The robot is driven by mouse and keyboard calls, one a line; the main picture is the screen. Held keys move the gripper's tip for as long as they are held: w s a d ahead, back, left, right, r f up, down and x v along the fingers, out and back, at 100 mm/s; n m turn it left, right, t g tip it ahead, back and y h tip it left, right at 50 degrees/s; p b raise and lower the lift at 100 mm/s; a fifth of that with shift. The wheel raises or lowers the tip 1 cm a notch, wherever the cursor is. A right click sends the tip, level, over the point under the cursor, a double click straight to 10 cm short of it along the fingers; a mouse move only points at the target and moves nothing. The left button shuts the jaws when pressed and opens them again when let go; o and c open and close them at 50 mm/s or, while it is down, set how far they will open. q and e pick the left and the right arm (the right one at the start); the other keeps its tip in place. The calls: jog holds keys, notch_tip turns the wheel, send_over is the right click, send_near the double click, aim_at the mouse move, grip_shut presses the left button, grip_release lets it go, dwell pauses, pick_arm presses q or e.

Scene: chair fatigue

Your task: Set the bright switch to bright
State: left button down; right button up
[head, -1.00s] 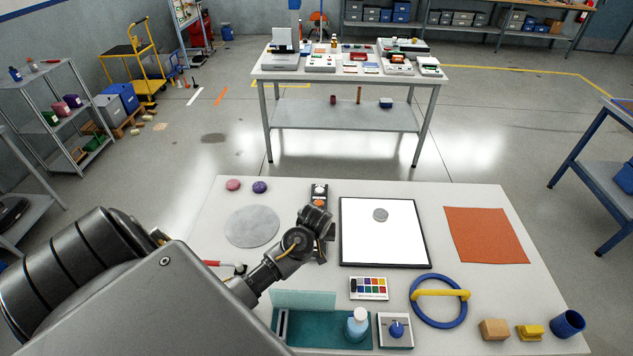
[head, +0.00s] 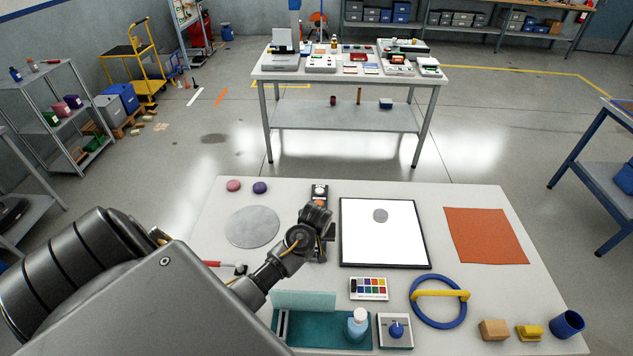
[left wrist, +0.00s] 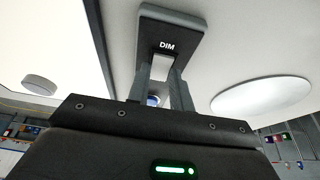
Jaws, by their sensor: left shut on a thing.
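The bright switch (head: 319,190) is a dark upright-lying plate on the near table, left of the white board. In the head view its far end shows a whitish part and an orange part, and my left gripper (head: 316,217) hides much of the rest. In the left wrist view the plate (left wrist: 172,22) bears the word DIM and a pale slot. My left gripper's fingers (left wrist: 165,90) are shut on the switch handle below the slot's visible part; the handle is mostly hidden between them. My right gripper is in neither view.
The white framed board (head: 385,240) with a grey disc lies just right of the switch. A round grey plate (head: 252,227) and two small round things lie to its left. A colour palette (head: 369,288) and teal tray (head: 330,335) are nearer.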

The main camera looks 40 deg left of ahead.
pick_arm(q)
jog(key=shift+w+a+g+h, duration=0.25)
jog(key=shift+g+h, duration=0.45)
jog(key=shift+g, duration=0.3)
jog(key=c, duration=1.2)
grip_release()
jog(key=shift+c, duration=0.2)
jog(key=shift+r, duration=0.15)
jog(key=shift+r, duration=0.3)
notch_tip(320, 180, up, 10)
jog(key=s+b, duration=0.1)
jog(key=shift+d, duration=0.45)
jog(key=shift+s+f, duration=0.15)
